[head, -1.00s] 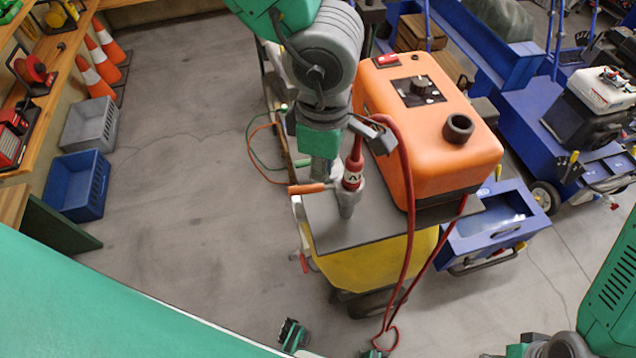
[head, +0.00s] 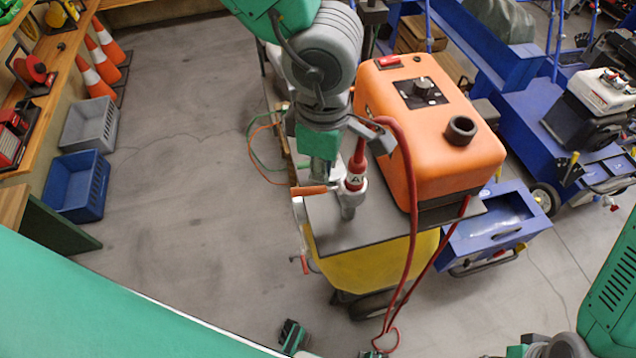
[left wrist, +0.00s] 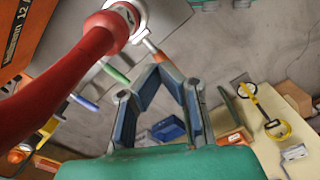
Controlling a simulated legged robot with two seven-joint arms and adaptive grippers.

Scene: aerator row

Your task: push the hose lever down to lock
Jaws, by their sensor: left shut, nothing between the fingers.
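The hose lever (head: 309,190) has an orange handle that sticks out to the left of the metal hose coupling (head: 347,200), roughly level in the head view. The coupling stands upright on the grey cart top, with the red hose (head: 402,200) attached. My left gripper (head: 322,181) is at the lever, pointing down, its fingertips mostly hidden in the head view. In the left wrist view the gripper (left wrist: 158,68) is shut and empty. The lever's handle end (left wrist: 155,50) shows just beyond the fingertips; I cannot tell whether they touch. My right gripper cannot be made out.
An orange machine (head: 440,155) stands on the grey top of the yellow cart (head: 375,262), right of the coupling. The red hose loops down to the floor. Blue machines stand at the right. Crates (head: 77,185) and cones line the left, with open floor between.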

